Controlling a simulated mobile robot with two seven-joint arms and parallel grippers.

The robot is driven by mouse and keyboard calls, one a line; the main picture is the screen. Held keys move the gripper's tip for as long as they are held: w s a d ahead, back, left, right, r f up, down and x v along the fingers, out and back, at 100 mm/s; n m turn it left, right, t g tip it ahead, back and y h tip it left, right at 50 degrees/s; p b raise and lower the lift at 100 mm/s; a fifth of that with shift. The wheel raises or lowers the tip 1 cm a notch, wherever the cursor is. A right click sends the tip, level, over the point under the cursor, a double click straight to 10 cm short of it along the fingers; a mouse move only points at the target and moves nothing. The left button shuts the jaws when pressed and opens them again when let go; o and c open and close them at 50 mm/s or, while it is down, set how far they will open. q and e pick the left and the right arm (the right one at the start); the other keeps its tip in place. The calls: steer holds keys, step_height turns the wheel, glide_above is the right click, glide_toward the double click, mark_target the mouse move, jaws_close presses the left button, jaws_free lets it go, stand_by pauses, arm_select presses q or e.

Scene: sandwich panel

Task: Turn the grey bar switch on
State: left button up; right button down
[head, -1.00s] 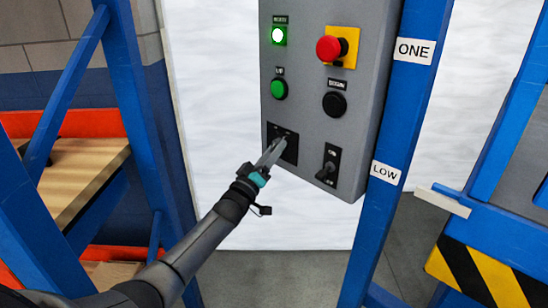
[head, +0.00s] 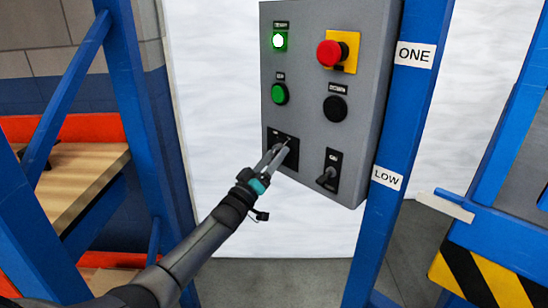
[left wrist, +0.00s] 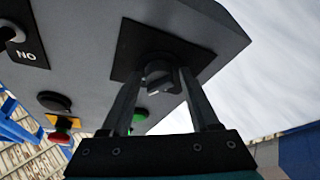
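A grey panel box (head: 318,110) carries the switches. At its lower left is a black square plate (head: 292,160); the left wrist view shows a dark grey rotary knob with a raised bar (left wrist: 158,77) on that plate. My left gripper (head: 282,149) is at this knob. Its two fingers are apart, one on each side of the knob; I cannot tell whether they touch it. In the head view the gripper hides most of the knob. At the lower right is a grey lever switch (head: 326,176) on a labelled black plate, apart from my gripper. My right gripper is not in view.
A lit green lamp (head: 279,41), a green button (head: 280,94), a black button (head: 335,108) and a red mushroom button (head: 330,53) on yellow sit above. A blue post (head: 405,100) stands right of the box. A wooden shelf (head: 85,175) is at left.

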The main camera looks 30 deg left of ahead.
arm_select(q)
steer(key=shift+o, duration=0.8)
steer(key=shift+s, duration=0.1)
steer(key=p+v, duration=0.3)
steer(key=v, duration=1.2)
steer(key=shift+p, duration=0.35)
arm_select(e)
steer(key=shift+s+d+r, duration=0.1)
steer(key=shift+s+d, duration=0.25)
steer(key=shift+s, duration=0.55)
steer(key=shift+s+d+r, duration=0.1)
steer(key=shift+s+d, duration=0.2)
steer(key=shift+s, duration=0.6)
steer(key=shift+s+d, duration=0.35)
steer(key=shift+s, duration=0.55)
arm_select(q)
steer(key=shift+f, duration=0.15)
